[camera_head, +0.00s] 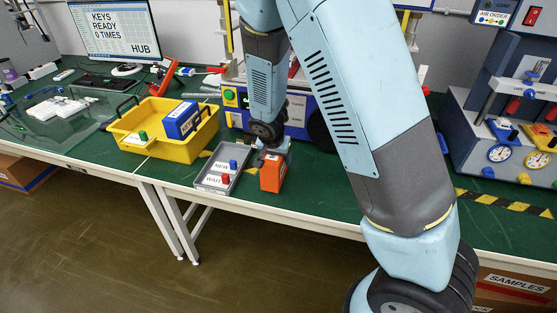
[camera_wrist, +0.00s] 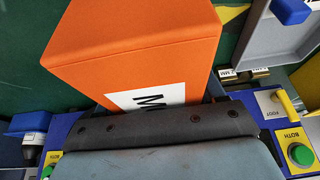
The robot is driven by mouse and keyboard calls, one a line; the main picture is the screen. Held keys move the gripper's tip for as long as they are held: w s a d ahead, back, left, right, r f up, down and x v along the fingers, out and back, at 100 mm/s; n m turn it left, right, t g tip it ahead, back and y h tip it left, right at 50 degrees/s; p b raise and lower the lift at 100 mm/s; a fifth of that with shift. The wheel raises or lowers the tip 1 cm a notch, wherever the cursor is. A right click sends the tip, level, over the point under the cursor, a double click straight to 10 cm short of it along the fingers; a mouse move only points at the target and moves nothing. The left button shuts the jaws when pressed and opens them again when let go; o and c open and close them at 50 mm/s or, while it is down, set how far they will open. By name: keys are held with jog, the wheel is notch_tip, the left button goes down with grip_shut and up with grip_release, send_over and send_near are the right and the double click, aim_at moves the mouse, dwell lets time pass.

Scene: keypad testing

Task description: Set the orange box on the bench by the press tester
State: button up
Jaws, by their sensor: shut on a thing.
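The orange box (camera_head: 271,178) is in my gripper (camera_head: 270,152) near the bench's front edge, right of a grey tray. In the wrist view the orange box (camera_wrist: 135,45) fills the top middle, with part of a white label showing. My fingers are mostly hidden there behind the dark wrist edge. The green bench (camera_head: 320,190) runs beneath; I cannot tell whether the box touches it. A blue-panelled machine (camera_head: 297,112) stands behind my gripper, partly covered by my arm. A grey press-like machine with dials (camera_head: 463,125) stands at the right. I cannot tell which is the press tester.
The grey tray (camera_head: 208,187) with a blue and a red button piece is close to the box. A yellow bin (camera_head: 180,150) holding a blue box stands further left. Striped tape (camera_head: 510,206) marks the bench at right. Green bench shows bare beside the box.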

jog(key=shift+f, duration=0.7)
jog(key=o, duration=1.2)
jog(key=shift+r, duration=0.1)
